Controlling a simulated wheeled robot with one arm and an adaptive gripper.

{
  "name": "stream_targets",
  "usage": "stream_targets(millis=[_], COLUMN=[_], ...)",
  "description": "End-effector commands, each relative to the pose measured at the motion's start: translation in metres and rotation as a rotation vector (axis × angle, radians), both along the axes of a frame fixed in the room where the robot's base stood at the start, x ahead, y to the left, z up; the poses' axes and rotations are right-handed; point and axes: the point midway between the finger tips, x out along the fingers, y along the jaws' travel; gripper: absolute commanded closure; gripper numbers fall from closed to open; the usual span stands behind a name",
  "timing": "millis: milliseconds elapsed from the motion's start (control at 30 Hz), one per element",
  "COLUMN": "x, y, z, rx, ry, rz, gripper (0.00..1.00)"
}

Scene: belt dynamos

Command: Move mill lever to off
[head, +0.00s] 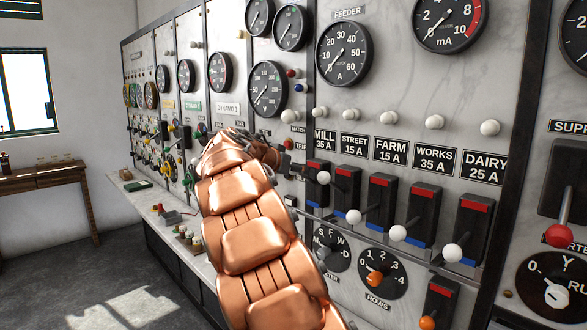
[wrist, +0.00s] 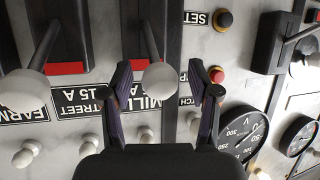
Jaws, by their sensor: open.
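The mill lever (wrist: 160,80) has a white ball knob. In the wrist view, which is upside down, it stands at the label end of its black switch, by the red strip. The MILL label (head: 325,140) is in the head view. My gripper (wrist: 160,70) is open, with one finger on each side of the knob and gaps visible. In the head view my copper arm hides most of the gripper and I cannot make out the mill knob clearly. The street lever's larger white knob (wrist: 25,86) is left of my gripper in the wrist view.
The farm, works and dairy levers (head: 452,252) stand in a row to the right, their knobs low. A red button (wrist: 216,74) and a gauge (wrist: 243,130) are close to my right finger. A narrow ledge (head: 150,200) runs below the panel.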

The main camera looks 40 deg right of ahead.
Motion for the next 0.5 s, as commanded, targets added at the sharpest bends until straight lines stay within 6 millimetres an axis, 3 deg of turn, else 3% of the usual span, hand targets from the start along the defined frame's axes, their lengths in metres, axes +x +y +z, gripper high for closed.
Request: stream_targets(millis=[67, 500], x=[-0.0001, -0.0001], y=[0.0002, 0.0004], z=[0.0, 0.0], rx=[0.0, 0.001], ry=[0.0, 0.0], rz=[0.0, 0.0], gripper=[0.39, 0.85])
